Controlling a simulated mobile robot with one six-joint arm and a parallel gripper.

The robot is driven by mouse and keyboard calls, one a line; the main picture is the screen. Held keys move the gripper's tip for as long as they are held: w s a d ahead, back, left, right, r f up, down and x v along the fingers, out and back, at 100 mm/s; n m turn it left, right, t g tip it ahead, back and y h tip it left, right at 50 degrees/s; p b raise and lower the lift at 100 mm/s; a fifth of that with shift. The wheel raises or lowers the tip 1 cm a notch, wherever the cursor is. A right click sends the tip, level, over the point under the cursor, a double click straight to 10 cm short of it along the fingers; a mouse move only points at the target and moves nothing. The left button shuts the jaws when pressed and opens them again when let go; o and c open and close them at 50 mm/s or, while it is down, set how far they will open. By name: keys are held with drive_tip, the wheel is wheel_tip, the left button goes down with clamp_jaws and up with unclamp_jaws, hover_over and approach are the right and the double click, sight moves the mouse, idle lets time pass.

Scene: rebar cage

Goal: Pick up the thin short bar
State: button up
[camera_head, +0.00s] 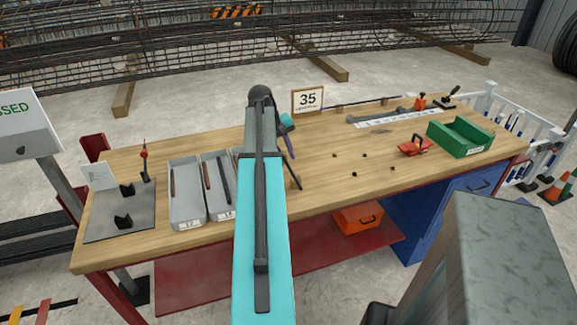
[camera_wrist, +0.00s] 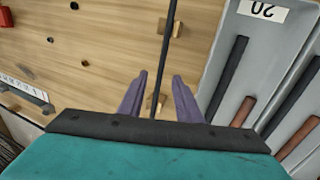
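A thin dark bar (camera_wrist: 170,45) runs lengthwise through the wrist view and lies across small wooden blocks (camera_wrist: 156,103) on the bench. My gripper (camera_wrist: 160,76) is open. Its two purple fingers stand on either side of the bar, with a gap on each side. Whether the fingertips are down at bar height is hard to tell. In the head view, part of the bar (camera_head: 293,176) shows just right of my arm, below my gripper (camera_head: 289,146). My arm hides the rest of that spot.
Grey trays (camera_head: 187,222) with several bars stand left of my arm; a tray (camera_wrist: 222,55) marked 20 is close beside the gripper. The wooden bench (camera_head: 330,180) is mostly clear on the right, up to a green bin (camera_head: 460,150) and a red tool (camera_head: 415,147).

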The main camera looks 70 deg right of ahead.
sight(288, 166)
drive_tip(key=shift+x, duration=1.25)
clamp_jaws()
